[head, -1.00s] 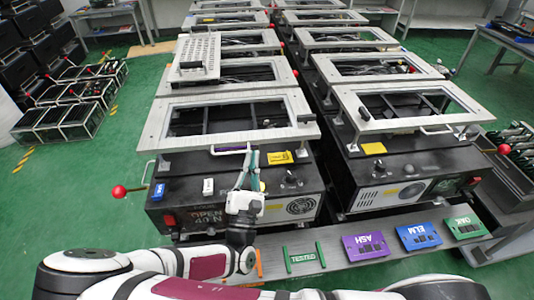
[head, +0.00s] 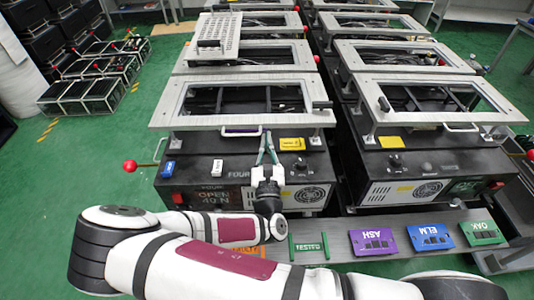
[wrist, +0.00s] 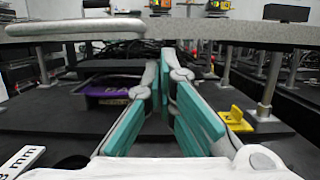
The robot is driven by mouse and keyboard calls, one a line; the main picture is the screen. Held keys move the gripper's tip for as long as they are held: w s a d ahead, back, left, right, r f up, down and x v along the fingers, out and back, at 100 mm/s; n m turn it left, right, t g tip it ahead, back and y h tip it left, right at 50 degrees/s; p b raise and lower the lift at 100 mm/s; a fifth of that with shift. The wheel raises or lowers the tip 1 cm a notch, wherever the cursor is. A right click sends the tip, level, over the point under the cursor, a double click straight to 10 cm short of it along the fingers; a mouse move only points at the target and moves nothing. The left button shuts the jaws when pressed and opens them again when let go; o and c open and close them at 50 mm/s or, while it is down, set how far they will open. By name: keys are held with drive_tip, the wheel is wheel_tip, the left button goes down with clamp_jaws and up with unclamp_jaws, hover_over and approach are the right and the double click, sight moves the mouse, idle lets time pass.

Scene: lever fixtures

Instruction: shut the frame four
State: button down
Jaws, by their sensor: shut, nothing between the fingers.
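Frame four is the pale metal frame (head: 200,115) on the near left unit, whose front is labelled FOUR and whose display (head: 205,195) reads OPEN 40 N. The frame stands raised on posts above the black top, with a gap below. A bar handle (head: 240,132) is on its front edge. A red ball lever (head: 130,166) sticks out at the unit's left. My gripper (head: 266,138) is shut and empty at the frame's front, just right of the handle. In the wrist view its teal fingers (wrist: 168,60) point under the frame's edge (wrist: 220,30); the handle (wrist: 70,28) is upper left. Contact is unclear.
A yellow tag (head: 292,144) and a post (wrist: 272,80) stand right of my fingers. A purple item (wrist: 115,92) lies under the frame. A similar unit with a frame (head: 430,105) is at right. Ash (head: 373,241), Elm (head: 425,237) and Oak (head: 482,233) plates lie on the front shelf.

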drive_tip(key=shift+w+r, duration=0.1)
drive_tip(key=shift+w, duration=0.25)
drive_tip(key=shift+s+r+p, duration=0.15)
drive_tip(key=shift+r+p, duration=0.8)
drive_tip(key=shift+p, duration=0.2)
